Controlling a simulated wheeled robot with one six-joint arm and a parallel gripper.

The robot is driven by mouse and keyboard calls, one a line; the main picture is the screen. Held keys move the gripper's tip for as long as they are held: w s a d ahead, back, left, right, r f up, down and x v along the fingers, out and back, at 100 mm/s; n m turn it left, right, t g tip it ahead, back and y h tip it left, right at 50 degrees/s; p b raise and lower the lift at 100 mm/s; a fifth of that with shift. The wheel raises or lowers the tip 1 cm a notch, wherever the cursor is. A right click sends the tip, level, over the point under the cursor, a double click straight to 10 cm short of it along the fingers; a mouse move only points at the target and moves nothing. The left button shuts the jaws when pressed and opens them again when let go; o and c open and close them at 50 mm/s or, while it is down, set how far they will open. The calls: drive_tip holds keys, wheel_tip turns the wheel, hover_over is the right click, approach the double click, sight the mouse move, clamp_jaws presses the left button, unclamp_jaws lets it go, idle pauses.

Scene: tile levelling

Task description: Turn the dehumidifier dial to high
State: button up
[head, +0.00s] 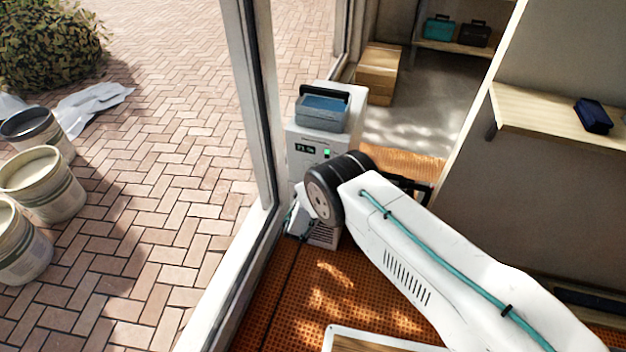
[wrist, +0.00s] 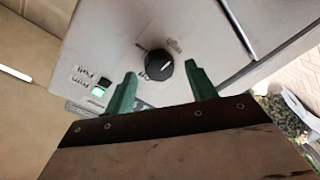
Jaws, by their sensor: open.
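The dehumidifier (head: 300,140) is a white upright box standing beside the glass door frame in the head view. Its front has a small dark display and a green light, which also show in the wrist view. The dial (wrist: 159,65) is a round black knob with a white pointer line, on the pale panel of the dehumidifier (wrist: 110,40) in the wrist view. My gripper (wrist: 163,82) is open, its two green fingers on either side of the dial's lower part. I cannot tell whether they touch it. The markings around the dial are too small to read. My arm hides the dial in the head view.
A blue-lidded case (head: 322,110) with a black handle sits on top of the dehumidifier. A cardboard box (head: 377,75) stands behind it. The door frame (head: 262,120) is close on the left. A wooden shelf (head: 545,115) is at right. Orange matting (head: 300,290) covers the floor.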

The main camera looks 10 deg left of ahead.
drive_tip(key=s, duration=0.7)
idle(0.4)
